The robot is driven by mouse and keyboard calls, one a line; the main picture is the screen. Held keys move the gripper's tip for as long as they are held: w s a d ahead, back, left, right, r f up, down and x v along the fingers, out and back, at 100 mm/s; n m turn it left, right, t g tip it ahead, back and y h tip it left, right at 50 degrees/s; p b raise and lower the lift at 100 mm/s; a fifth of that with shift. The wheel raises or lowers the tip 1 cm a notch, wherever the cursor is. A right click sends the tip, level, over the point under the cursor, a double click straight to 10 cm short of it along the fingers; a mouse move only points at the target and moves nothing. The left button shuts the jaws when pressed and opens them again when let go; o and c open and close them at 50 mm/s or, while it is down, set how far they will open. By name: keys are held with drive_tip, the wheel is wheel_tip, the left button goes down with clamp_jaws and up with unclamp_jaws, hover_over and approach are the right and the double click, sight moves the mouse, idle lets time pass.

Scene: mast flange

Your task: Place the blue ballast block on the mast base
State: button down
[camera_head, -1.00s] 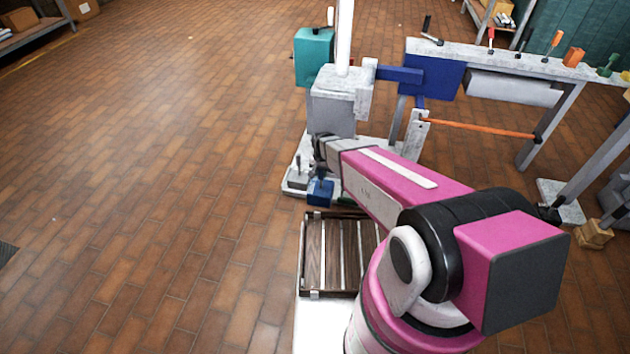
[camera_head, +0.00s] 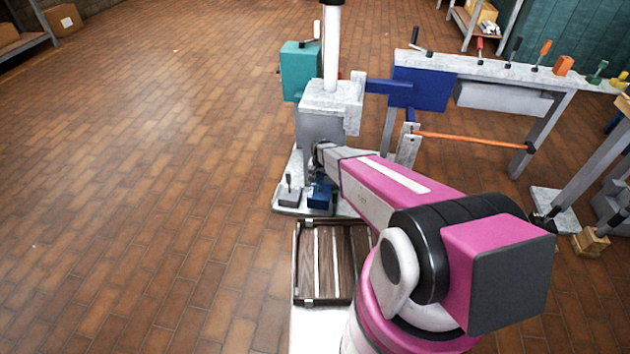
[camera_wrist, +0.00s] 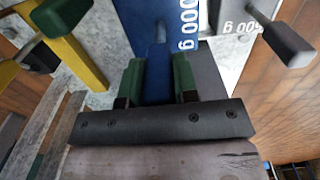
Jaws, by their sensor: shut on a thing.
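The mast base is a pale grey plate (camera_head: 290,168) with a grey box (camera_head: 325,112) and a white mast (camera_head: 332,45) standing on it. The blue ballast block (camera_head: 320,196) appears over the plate's front part, right of a grey block. Whether it touches the plate I cannot tell. My gripper (camera_wrist: 158,80) is shut on the blue block's upright handle, its green fingers on either side. The blue block also shows in the wrist view (camera_wrist: 140,15), with white lettering. My arm hides the plate's right part, and the fingertips are hidden in the head view.
A grey ballast block (camera_head: 289,197) with a dark handle stands on the plate's front left. A slatted wooden tray (camera_head: 327,262) lies in front. A workbench (camera_head: 480,68) with tools is to the right. The floor on the left is clear.

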sight(322, 187)
drive_tip(key=w+f, duration=0.1)
drive_tip(key=w+d, duration=0.1)
drive_tip(key=shift+w+d+f, duration=0.2)
drive_tip(key=shift+w+f, duration=0.2)
drive_tip(key=shift+f, duration=2.1)
drive_tip(key=c, duration=0.9)
unclamp_jaws()
wheel_tip(322, 187, up, 12)
drive_tip(key=s+d+r, duration=0.4)
drive_tip(key=s+r, duration=0.3)
drive_tip(key=s+d+r+n, duration=0.1)
drive_tip(key=s+d+r, duration=0.4)
drive_tip(key=s+r, duration=0.3)
drive_tip(key=s+d+r+n, duration=0.1)
drive_tip(key=s+d+r, duration=0.4)
drive_tip(key=s+r, duration=0.3)
drive_tip(key=shift+d, duration=0.15)
